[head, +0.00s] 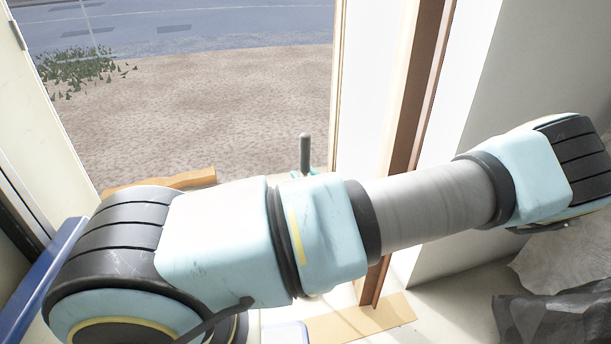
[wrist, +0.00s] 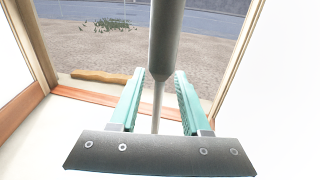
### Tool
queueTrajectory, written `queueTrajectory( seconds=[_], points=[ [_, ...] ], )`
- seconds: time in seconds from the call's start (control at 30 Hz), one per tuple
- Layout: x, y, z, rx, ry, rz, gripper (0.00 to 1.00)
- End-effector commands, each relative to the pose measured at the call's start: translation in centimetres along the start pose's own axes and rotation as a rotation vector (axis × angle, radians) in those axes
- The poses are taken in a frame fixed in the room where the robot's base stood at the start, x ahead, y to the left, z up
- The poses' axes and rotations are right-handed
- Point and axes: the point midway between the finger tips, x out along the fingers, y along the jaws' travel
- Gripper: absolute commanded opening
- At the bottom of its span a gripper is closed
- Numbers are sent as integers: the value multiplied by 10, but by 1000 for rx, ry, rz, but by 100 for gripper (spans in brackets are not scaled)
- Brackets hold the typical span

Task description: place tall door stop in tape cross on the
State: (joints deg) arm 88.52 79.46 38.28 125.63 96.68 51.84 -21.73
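A tall grey door stop, a thick round upper part on a thin rod, stands upright in the head view (head: 305,150), just behind my arm. It also shows in the wrist view (wrist: 164,45). My gripper (wrist: 160,78) has two teal fingers, spread to either side of the thin rod, with a visible gap on each side. In the head view only bits of the teal fingers show beside the door stop. The door stop's foot is hidden behind my gripper's grey body. No tape cross is visible in either view.
An orange-brown wooden piece (head: 160,183) lies by the open doorway, left of the door stop. A brown door post (head: 405,120) and white wall stand to the right. Dark crumpled sheeting (head: 555,315) lies at the lower right. Bare ground lies outside.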

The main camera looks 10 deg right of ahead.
Motion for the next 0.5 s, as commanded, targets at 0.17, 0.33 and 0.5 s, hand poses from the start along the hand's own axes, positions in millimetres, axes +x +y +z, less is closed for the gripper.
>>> queueTrajectory(
  seconds=[0.17,0.33,0.5],
  points=[
    [0,0,0,0,0,0,64],
    [0,0,0,0,0,0,64],
    [-7,-1,3,0,1,-2,64]
  ],
)
